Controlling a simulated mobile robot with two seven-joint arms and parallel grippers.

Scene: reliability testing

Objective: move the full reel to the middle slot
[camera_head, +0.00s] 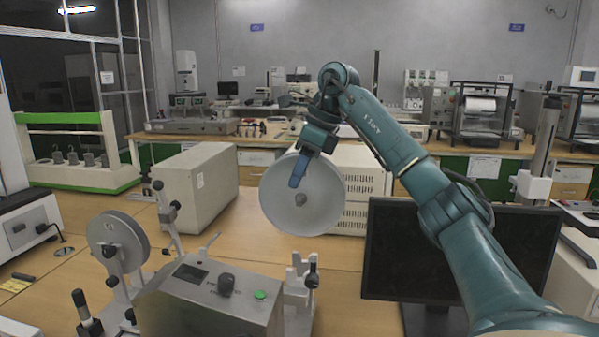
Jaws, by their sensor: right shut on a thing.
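A large pale grey reel (320,205) hangs in the air above the table, its flat face towards me and a small hub at its centre. My right gripper (298,172) reaches down in front of the reel's upper part and is shut on it; the exact grip point is partly covered by the fingers. A second, smaller grey reel (112,238) sits upright on the left side of a metal machine (215,305). A bracket (300,288) stands at the machine's right end, below the held reel. I cannot tell which spot is the middle slot. My left gripper is not in view.
A beige box (195,185) stands behind the machine, and a vented beige unit (365,185) stands behind the held reel. A black monitor (385,255) is close on the right, under my right arm. A green-and-white rack (70,150) stands at the left. Some table between the boxes is bare.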

